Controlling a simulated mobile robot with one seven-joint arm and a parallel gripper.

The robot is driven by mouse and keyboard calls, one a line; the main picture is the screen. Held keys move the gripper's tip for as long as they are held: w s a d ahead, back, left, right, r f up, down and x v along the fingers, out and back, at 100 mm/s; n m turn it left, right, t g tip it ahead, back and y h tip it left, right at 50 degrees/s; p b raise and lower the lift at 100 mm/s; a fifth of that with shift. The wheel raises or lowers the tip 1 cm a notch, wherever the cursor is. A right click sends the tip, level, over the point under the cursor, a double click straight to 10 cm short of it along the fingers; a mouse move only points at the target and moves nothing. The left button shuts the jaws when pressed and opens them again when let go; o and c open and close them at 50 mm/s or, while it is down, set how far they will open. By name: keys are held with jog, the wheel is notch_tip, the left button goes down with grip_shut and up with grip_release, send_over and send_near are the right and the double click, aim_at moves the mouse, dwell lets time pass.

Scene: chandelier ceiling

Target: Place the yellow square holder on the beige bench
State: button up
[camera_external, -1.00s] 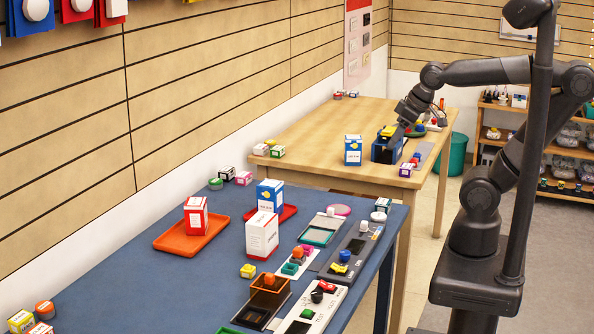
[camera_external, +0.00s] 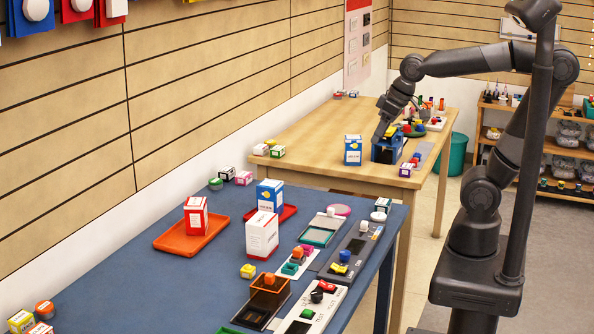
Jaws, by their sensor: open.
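The beige bench (camera_external: 310,135) is the wooden-topped table in the middle of the room. A dark blue open box-shaped holder (camera_external: 387,155) stands near its right edge. A small yellow piece (camera_external: 391,130) shows at the top of this blue holder; it is partly hidden, and I cannot tell if it is the yellow square holder. My gripper (camera_external: 378,138) is open and points down at the left side of the blue holder's top, close to the yellow piece. The fingertips are small and partly lost against the holder, so contact cannot be told.
A blue-and-white carton (camera_external: 353,151) stands just left of the holder. Small coloured boxes (camera_external: 277,151) lie at the bench's left edge. Several coloured items stand behind the holder. The blue table (camera_external: 130,270) in front is crowded. The left middle of the bench is clear.

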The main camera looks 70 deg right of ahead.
jog(key=w+a+g, duration=0.2)
jog(key=w+a, duration=0.6)
jog(key=w, duration=0.4)
jog(key=g, duration=0.3)
send_over(247, 263)
jog(key=f, duration=2.5)
jog(key=shift+d, duration=0.25)
jog(key=shift+a+f, duration=0.2)
jog(key=shift+f, duration=2.7)
jog(key=shift+c, duration=0.6)
jog(key=shift+r, duration=0.1)
jog(key=c, duration=1)
